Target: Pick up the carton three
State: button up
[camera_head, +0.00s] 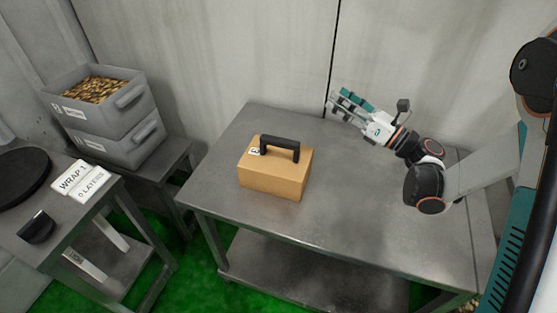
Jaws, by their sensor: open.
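A tan carton (272,181) with a black handle (281,146) on top stands on the grey metal table (370,215), left of the table's middle. A small white label (254,151) with a dark mark, which looks like a 3, is on its top left. My gripper (338,105) is open and empty at the table's back, to the right of the carton and apart from it. My arm reaches in from the right side. The far side of the carton is hidden.
Two stacked grey bins (116,122), the upper filled with small brown pieces, stand on a side table at left. Signs reading WRAP 1 and 0 LAYERS (81,181) and a dark round disc (22,172) are on the nearer left table. The table's right half is clear beneath my arm.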

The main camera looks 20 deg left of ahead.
jog(key=s+a+f+n+g, duration=0.1)
jog(key=s+f+n+g, duration=0.25)
jog(key=f, duration=0.35)
jog(key=s+a+f+n+g, duration=0.2)
jog(key=s+f+n+g, duration=0.15)
jog(key=f, duration=0.35)
jog(key=n+b, duration=0.1)
send_near(277, 144)
jog(key=shift+g, duration=0.3)
jog(key=a, duration=0.1)
jog(key=w+a+f, duration=0.1)
jog(key=a, duration=0.2)
jog(key=shift+w+a+f, duration=0.25)
jog(key=shift+w+f, duration=0.1)
jog(key=shift+w+a+r+b, duration=0.15)
jog(key=shift+a+b, duration=0.25)
jog(key=shift+a, duration=0.6)
jog(key=shift+a+r+b, duration=0.1)
jog(key=shift+a+b, duration=0.25)
jog(key=shift+a, duration=0.65)
jog(key=shift+w+a+r+b, duration=0.15)
jog(key=shift+a+b, duration=0.25)
jog(key=shift+a, duration=0.65)
grip_shut()
